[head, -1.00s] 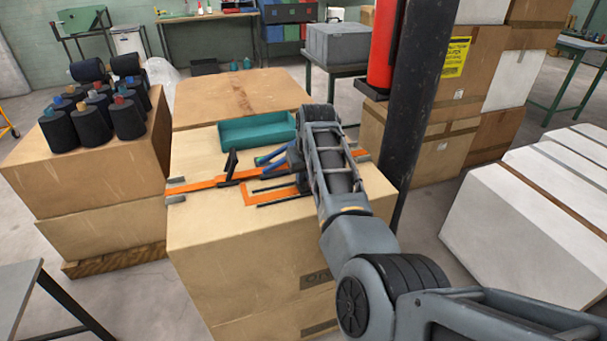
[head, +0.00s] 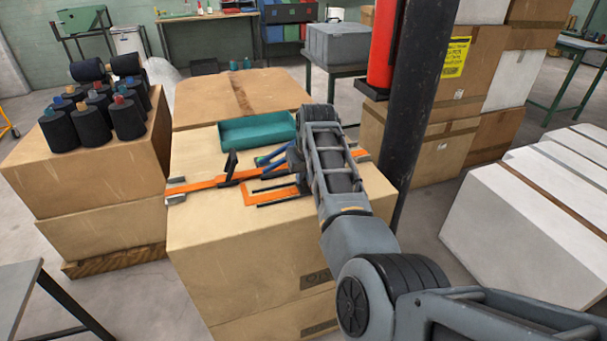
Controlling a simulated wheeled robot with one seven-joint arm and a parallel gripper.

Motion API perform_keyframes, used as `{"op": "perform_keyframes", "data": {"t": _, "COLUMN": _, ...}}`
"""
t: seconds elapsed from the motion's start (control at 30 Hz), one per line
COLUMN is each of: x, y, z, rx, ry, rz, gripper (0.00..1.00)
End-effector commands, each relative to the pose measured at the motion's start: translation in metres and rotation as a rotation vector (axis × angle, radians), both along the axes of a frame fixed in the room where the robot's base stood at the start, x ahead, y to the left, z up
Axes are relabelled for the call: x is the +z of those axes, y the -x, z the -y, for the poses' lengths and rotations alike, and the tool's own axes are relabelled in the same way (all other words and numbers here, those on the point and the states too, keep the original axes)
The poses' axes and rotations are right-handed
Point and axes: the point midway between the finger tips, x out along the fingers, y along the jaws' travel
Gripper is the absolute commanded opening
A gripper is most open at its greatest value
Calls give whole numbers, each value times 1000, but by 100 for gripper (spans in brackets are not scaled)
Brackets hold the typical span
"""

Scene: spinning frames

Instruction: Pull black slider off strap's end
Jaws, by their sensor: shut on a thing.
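The orange strap (head: 205,185) lies across the top of a cardboard box, with grey metal pieces (head: 176,199) near its left end. A small upright black part (head: 230,166) stands on the strap left of my arm. I cannot tell whether it is the slider. My gripper (head: 290,160) is at the arm's far end, low over the box top and right of that black part. My own wrist covers most of it. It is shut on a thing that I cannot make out. Blue bars (head: 272,157) show beside it, and I cannot tell what they belong to.
A teal tray (head: 256,132) lies behind the strap. An orange angled piece with black strips (head: 262,197) lies in front. A dark post (head: 402,130) stands close on the right. Black spools (head: 126,118) stand on the left box. The box's front top is clear.

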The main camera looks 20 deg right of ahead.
Motion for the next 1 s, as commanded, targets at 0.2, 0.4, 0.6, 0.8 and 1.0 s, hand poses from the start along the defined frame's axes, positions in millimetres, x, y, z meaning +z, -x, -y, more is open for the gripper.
{"op": "perform_keyframes", "data": {"t": 0.2, "x": 1, "y": 0, "z": -26, "rx": 5, "ry": 2, "rz": -2, "gripper": 0}}
{"op": "perform_keyframes", "data": {"t": 0.4, "x": 0, "y": 0, "z": -80, "rx": 6, "ry": 1, "rz": -1, "gripper": 0}}
{"op": "perform_keyframes", "data": {"t": 0.6, "x": 0, "y": 0, "z": -111, "rx": 2, "ry": 0, "rz": 0, "gripper": 0}}
{"op": "perform_keyframes", "data": {"t": 0.8, "x": 0, "y": 0, "z": -116, "rx": 2, "ry": -1, "rz": 0, "gripper": 0}}
{"op": "perform_keyframes", "data": {"t": 1.0, "x": 0, "y": 0, "z": -117, "rx": 4, "ry": -3, "rz": 1, "gripper": 15}}
